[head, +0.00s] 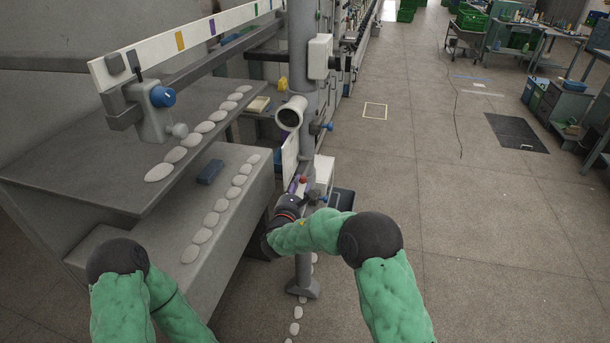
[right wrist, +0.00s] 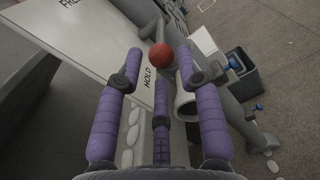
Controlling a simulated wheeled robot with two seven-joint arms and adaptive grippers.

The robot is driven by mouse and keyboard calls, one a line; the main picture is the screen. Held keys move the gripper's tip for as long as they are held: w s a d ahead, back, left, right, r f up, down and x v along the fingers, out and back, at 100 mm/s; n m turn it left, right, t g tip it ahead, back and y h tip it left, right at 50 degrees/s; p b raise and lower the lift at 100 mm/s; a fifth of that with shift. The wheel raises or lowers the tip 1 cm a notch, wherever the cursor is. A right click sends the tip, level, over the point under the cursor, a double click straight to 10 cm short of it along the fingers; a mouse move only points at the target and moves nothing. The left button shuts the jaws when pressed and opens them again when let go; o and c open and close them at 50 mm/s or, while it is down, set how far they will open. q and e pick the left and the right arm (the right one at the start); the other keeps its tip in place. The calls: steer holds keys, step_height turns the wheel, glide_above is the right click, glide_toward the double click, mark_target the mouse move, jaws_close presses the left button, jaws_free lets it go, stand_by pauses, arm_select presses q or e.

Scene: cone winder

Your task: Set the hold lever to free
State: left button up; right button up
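The hold lever's red ball knob (right wrist: 160,57) is in the upper middle of the right wrist view, on a grey rod. It lies close to the word HOLD on a white plate (right wrist: 92,42); FREE is lettered toward the plate's upper left. My right gripper (right wrist: 160,51) has purple fingers spread, with the knob between or just beyond the two upper tips; contact cannot be told. In the head view the knob (head: 303,179) shows small by the grey post, with my right gripper (head: 294,186) beside it. My left gripper is out of view; only its arm shows.
A grey post (head: 301,80) carries a white tube (head: 291,113) and blue-handled fittings. Grey machine shelves (head: 75,170) with rows of pale oval pieces lie left. A dark bin (head: 342,200) stands behind the post. Open floor (head: 450,220) is on the right.

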mark_target(305, 172)
steer(key=x, duration=0.7)
steer(key=shift+w+f, duration=0.1)
steer(key=shift+f, duration=0.1)
jaws_close()
